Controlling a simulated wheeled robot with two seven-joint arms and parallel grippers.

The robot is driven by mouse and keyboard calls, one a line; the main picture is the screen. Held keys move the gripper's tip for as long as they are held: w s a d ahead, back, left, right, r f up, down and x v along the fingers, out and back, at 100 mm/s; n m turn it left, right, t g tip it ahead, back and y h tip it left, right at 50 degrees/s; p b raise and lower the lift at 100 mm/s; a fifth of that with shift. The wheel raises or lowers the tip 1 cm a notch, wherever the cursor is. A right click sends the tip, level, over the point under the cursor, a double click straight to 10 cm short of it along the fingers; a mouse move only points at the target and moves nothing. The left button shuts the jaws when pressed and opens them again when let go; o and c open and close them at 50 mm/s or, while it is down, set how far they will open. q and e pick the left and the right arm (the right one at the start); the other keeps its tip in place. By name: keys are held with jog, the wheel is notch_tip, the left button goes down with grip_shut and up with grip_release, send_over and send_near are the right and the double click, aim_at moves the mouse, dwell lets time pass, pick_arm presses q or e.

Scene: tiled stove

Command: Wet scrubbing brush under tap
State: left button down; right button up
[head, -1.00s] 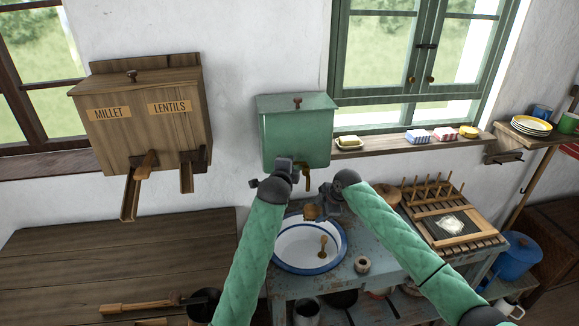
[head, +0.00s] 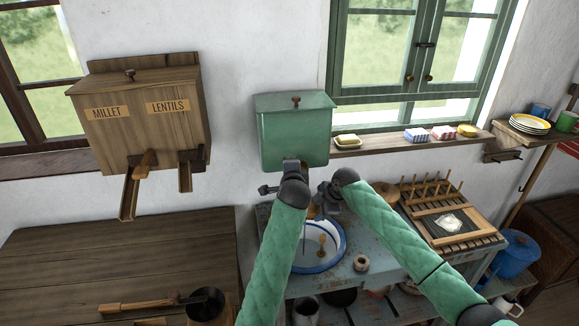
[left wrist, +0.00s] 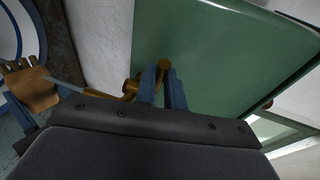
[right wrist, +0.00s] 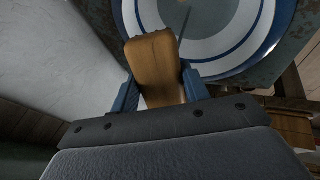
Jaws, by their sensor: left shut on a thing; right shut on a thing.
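The green water tank (head: 293,130) hangs on the wall above the white, blue-rimmed basin (head: 340,246). My left gripper (head: 292,168) is at the tank's underside, shut on the brass tap (left wrist: 130,88); in the head view it hides the tap. My right gripper (head: 322,200) is shut on the wooden scrubbing brush (right wrist: 155,62) and holds it over the basin, below the tap. The brush also shows in the left wrist view (left wrist: 32,90). A thin grey-blue stream (left wrist: 65,83) runs from the tap and seems to meet the brush's edge.
A small round pot (head: 361,263) and a wooden rack (head: 455,228) are on the washstand to the right. The wooden table (head: 100,255) at left is largely bare.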

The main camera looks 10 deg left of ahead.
pick_arm(q)
jog(key=shift+s+d+f, duration=0.1)
jog(key=shift+f, duration=0.05)
jog(key=c, duration=1.5)
grip_release()
jog(key=shift+s, duration=0.1)
jog(key=v, duration=1.1)
jog(key=shift+s+d, duration=0.2)
jog(key=shift+s, duration=0.15)
